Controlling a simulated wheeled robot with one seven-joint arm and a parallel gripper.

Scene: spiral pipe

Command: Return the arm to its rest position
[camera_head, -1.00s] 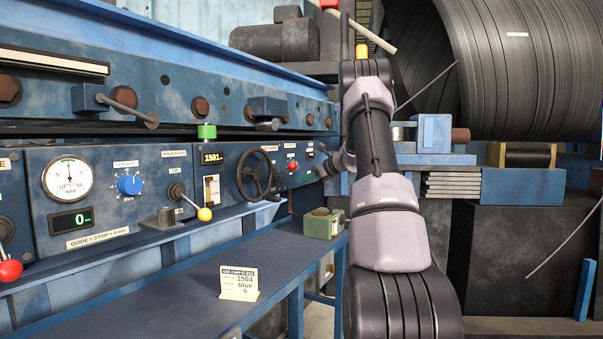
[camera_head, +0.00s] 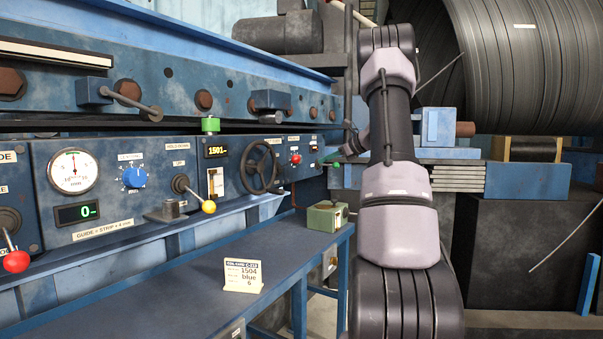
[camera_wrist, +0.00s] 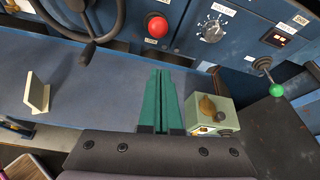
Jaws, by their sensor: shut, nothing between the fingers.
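My gripper (camera_wrist: 160,74) is shut and empty in the wrist view, its two green fingers lying side by side. They point toward the blue control panel, above the bench edge. I cannot tell from the pictures whether the fingers touch anything.
The blue panel carries a handwheel (camera_head: 259,167), a red button (camera_head: 295,159) and a yellow-knobbed lever (camera_head: 208,206). A green box (camera_head: 324,217) and a white card (camera_head: 243,276) stand on the bench (camera_head: 150,300). A large black coil (camera_head: 530,70) is behind, right.

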